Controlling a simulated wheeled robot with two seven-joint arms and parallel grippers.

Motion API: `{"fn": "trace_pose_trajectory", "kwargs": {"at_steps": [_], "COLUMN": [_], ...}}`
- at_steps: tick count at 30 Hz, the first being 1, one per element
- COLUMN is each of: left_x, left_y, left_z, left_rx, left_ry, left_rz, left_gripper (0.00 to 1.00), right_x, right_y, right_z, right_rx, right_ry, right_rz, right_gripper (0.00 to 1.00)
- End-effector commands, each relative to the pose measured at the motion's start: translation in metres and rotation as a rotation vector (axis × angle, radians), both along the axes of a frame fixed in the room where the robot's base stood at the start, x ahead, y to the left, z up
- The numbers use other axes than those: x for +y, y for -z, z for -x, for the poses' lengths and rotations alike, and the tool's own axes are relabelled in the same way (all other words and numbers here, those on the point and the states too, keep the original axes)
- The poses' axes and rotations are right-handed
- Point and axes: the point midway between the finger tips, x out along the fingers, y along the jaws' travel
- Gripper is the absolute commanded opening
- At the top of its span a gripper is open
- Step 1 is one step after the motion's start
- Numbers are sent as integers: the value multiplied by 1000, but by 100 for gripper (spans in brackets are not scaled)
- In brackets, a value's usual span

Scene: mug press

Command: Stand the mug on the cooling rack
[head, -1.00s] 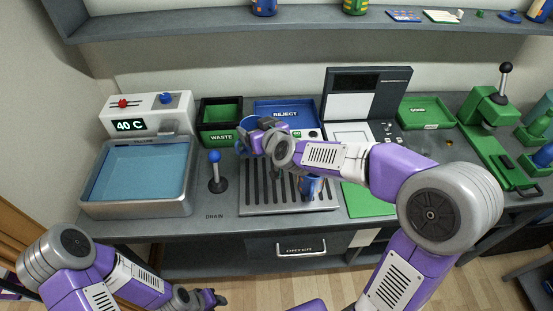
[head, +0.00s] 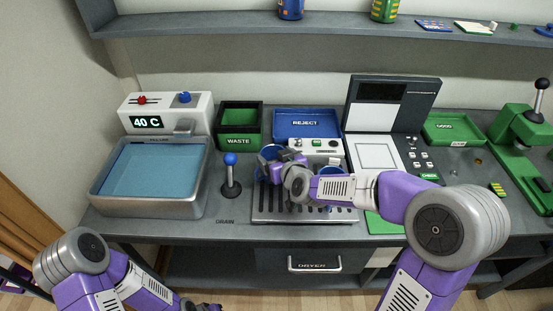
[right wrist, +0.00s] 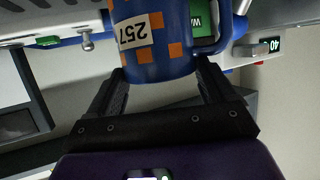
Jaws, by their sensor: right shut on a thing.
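A blue mug with orange squares and a white "257" label (right wrist: 150,38) is between the fingers of my right gripper (right wrist: 160,88) in the right wrist view. In the head view my right gripper (head: 272,172) is shut on this mug, whose blue rim (head: 270,151) shows just behind it. They are over the rear left part of the slatted cooling rack (head: 275,214). I cannot tell whether the mug touches the rack. Another blue item (head: 327,190) is on the rack, mostly hidden by my right arm. My left gripper (head: 205,307) is cut off at the bottom edge.
A lever with a blue knob (head: 231,174) stands left of the rack, beside a water basin (head: 150,206). Behind are a green waste bin (head: 240,118), a blue reject tray (head: 305,113) and a small white control box (head: 318,146). A screen unit (head: 392,98) stands right.

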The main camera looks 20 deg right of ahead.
Motion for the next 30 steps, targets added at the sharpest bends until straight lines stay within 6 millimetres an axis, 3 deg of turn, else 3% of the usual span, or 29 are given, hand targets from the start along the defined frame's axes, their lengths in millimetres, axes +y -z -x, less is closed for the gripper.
{"fn": "trace_pose_trajectory", "kwargs": {"at_steps": [5,6,9,20,30], "left_x": [0,0,0,0,0], "left_y": [3,3,2,-2,-14], "left_z": [0,0,0,0,0], "left_rx": [0,0,0,0,0], "left_ry": [0,0,0,0,0], "left_rz": [0,0,0,0,0], "left_gripper": [43,43,43,43,43], "right_x": [0,0,0,-1,-9], "right_y": [2,4,3,-4,-30], "right_z": [0,0,0,3,62], "right_rx": [-3,0,0,-1,-3], "right_ry": [1,0,0,0,1], "right_rz": [0,0,0,0,-1], "right_gripper": [17,85,100,100,100]}}
